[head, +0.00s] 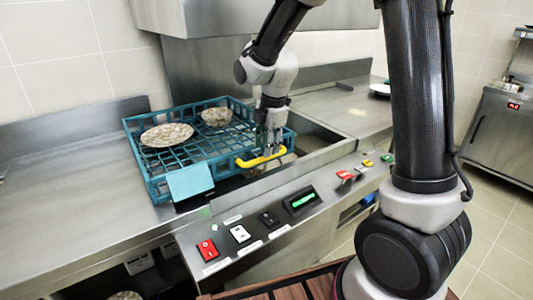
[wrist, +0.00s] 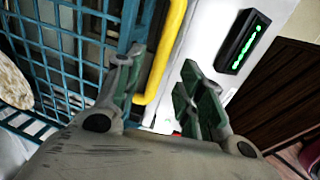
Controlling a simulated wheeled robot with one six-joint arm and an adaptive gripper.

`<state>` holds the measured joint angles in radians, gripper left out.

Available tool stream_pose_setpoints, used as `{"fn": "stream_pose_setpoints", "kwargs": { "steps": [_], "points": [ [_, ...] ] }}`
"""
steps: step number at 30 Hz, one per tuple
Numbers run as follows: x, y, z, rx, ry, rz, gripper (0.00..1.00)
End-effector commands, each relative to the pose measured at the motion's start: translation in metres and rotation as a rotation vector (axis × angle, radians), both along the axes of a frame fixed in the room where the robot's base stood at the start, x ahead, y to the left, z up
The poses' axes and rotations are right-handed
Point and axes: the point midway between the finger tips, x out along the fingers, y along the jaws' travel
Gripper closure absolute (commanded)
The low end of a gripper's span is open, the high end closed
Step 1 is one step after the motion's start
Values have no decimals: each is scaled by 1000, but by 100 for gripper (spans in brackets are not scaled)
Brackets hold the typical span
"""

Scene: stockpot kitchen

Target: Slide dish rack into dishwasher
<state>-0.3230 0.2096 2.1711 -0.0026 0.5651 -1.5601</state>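The teal dish rack (head: 150,165) lies flat, partly on the left counter and partly over the dishwasher basin (head: 318,142). It holds a speckled plate (head: 167,135) and a speckled bowl (head: 216,117). Its yellow handle (head: 262,158) is on the side facing the control panel. My gripper (head: 268,147) points down at the handle. In the wrist view, my gripper (wrist: 163,62) has its fingers apart, with the yellow handle (wrist: 165,60) running between them, nearer the left finger. I cannot tell whether they touch. The dishwasher hood (head: 200,18) is raised above the rack.
A control panel (head: 275,218) with switches and a green-lit display (head: 302,199) runs along the front. A light-blue card (head: 190,181) hangs on the rack's front corner. The left counter (head: 60,205) is mostly clear.

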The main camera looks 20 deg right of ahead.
Motion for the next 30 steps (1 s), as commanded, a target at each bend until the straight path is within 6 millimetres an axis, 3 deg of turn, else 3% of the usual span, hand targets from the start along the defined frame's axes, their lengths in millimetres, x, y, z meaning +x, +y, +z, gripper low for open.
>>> {"fn": "stream_pose_setpoints", "kwargs": {
  "steps": [7,17,24,30],
  "points": [
    [6,2,-34,-1,3,0,62],
    [8,2,-40,0,-1,0,62],
    [7,2,-40,0,-1,0,100],
    [8,2,-40,0,-1,0,100]
  ]
}}
